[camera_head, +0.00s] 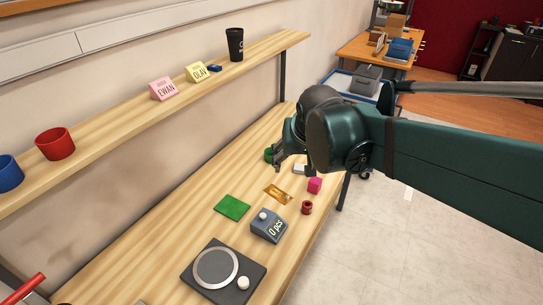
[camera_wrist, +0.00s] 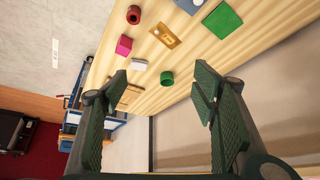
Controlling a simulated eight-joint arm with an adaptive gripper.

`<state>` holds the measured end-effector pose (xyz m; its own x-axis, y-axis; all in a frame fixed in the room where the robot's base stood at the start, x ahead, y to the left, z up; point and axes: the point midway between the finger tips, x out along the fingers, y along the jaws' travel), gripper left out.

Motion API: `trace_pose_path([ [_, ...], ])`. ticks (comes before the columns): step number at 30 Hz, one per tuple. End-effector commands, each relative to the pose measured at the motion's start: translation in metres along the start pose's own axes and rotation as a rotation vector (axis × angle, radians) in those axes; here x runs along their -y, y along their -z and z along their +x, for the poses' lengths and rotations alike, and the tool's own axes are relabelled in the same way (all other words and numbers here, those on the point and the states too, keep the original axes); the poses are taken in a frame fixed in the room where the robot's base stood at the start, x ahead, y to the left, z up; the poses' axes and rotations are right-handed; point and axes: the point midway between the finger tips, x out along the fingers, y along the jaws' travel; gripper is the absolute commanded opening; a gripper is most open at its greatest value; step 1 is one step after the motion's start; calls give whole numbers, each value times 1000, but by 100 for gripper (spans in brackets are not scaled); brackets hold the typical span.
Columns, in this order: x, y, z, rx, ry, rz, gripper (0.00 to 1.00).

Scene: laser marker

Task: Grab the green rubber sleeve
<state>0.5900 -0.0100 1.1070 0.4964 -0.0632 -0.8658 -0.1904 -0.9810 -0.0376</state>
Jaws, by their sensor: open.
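The green rubber sleeve (camera_wrist: 167,78) is a short hollow cylinder on the wooden table, seen between my fingers in the wrist view. In the head view the sleeve (camera_head: 268,155) shows only partly, beside my gripper, which covers the rest. My gripper (camera_head: 281,164) is open and empty, with its fingers pointing down toward the table around the sleeve's area. In the wrist view my gripper (camera_wrist: 162,74) has its two dark ridged fingers wide apart, with the sleeve off to neither side. I cannot tell the exact height of the fingertips above it.
Close to the sleeve are a white block (camera_wrist: 139,65), a pink cube (camera_head: 315,185), a red sleeve (camera_head: 307,208) and a brass plate (camera_head: 278,193). A green square (camera_head: 232,207), a grey counter box (camera_head: 268,226) and a dark round-plate device (camera_head: 223,272) stand nearer. A shelf (camera_head: 120,112) runs along the wall.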

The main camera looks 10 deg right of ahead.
Motion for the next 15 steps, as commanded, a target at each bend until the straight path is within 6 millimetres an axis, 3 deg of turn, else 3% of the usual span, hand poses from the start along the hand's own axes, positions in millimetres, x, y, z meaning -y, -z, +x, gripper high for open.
trace_pose_path([
  [15, 14, 74, 50, 39, -48, 95, 58],
])
